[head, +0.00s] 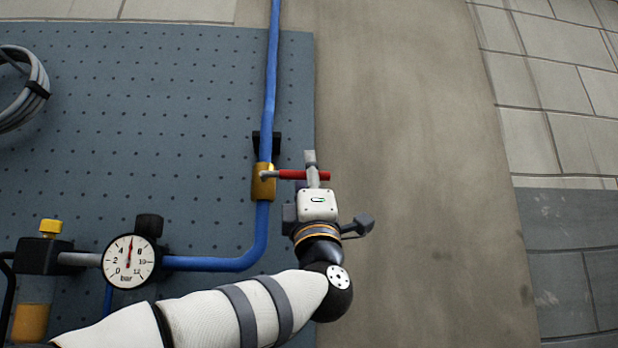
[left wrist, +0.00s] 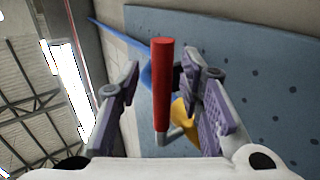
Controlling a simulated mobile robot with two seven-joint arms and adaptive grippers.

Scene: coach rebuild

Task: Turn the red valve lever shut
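The red valve lever (head: 292,174) points right from the brass valve (head: 262,186), roughly crosswise to the upright blue pipe (head: 270,70). In the left wrist view the red lever (left wrist: 162,85) stands upright in the picture, between the two fingers of my left gripper (left wrist: 161,66). There is a clear gap on the lever's left; the right finger is nearer, and I cannot tell whether it touches. The brass valve (left wrist: 186,118) shows partly behind the right finger. In the head view my left gripper (head: 312,166) is at the lever's outer part. My right gripper is out of view.
A pressure gauge (head: 130,261), its needle near the top, sits left of the blue pipe's bend. A yellow-capped unit (head: 44,256) is further left. A coiled hose (head: 22,92) hangs upper left on the perforated panel (head: 180,120). The bare wall (head: 410,120) to the right is clear.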

